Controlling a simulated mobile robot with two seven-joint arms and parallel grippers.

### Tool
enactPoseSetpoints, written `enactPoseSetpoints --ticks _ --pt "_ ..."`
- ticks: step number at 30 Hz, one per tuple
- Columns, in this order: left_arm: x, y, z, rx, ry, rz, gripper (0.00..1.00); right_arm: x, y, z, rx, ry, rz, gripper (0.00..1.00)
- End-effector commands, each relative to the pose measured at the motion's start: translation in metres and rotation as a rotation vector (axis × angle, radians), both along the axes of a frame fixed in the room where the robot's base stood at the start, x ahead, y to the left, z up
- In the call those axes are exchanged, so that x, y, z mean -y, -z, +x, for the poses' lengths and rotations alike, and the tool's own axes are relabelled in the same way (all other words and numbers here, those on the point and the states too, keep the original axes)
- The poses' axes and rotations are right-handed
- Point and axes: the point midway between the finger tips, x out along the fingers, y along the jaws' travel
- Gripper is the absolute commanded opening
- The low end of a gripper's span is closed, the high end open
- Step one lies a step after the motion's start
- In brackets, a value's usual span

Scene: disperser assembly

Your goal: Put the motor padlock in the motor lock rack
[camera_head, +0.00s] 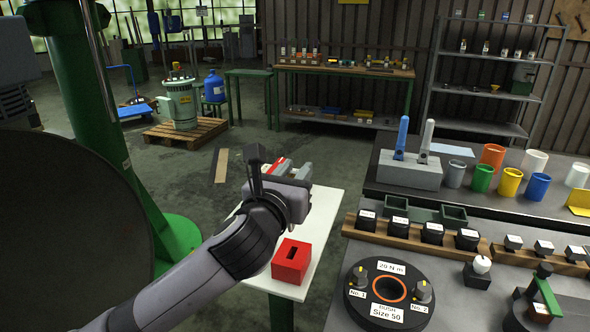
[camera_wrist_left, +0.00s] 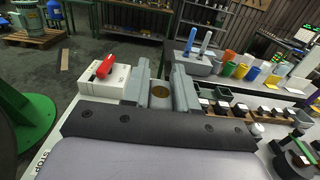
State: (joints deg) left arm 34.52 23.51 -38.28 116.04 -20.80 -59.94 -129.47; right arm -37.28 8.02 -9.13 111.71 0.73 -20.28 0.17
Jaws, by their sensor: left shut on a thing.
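My left gripper (camera_head: 297,180) is over the white table, its fingers pointing away from me. A red block with a dark slot (camera_head: 291,262) stands on the near part of the white table. A red piece (camera_head: 278,165) lies beyond the gripper and also shows in the left wrist view (camera_wrist_left: 105,67). I cannot tell which red piece, if either, is the motor lock rack. My right gripper is out of view.
The white table (camera_head: 322,215) is narrow. A grey workbench (camera_head: 335,305) on the right carries a black round fixture (camera_head: 365,310), wooden racks (camera_head: 395,236), coloured cups (camera_head: 510,182) and a grey stand (camera_head: 409,172). A green column (camera_head: 110,130) stands at the left. Floor shows between column and table.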

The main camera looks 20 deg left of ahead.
Motion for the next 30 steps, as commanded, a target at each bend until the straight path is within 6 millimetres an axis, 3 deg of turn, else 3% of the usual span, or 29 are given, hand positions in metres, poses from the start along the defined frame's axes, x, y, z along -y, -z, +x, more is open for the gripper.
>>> enactPoseSetpoints --ticks 3,12,30 --pt "0.000 0.016 0.000 -0.001 -0.001 0.002 0.00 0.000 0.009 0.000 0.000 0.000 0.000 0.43" --pt "0.000 0.039 0.000 0.002 0.000 0.001 0.00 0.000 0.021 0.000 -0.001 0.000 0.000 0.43" --pt "0.000 0.046 0.000 0.001 0.001 0.000 0.00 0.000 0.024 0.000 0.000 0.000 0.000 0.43"
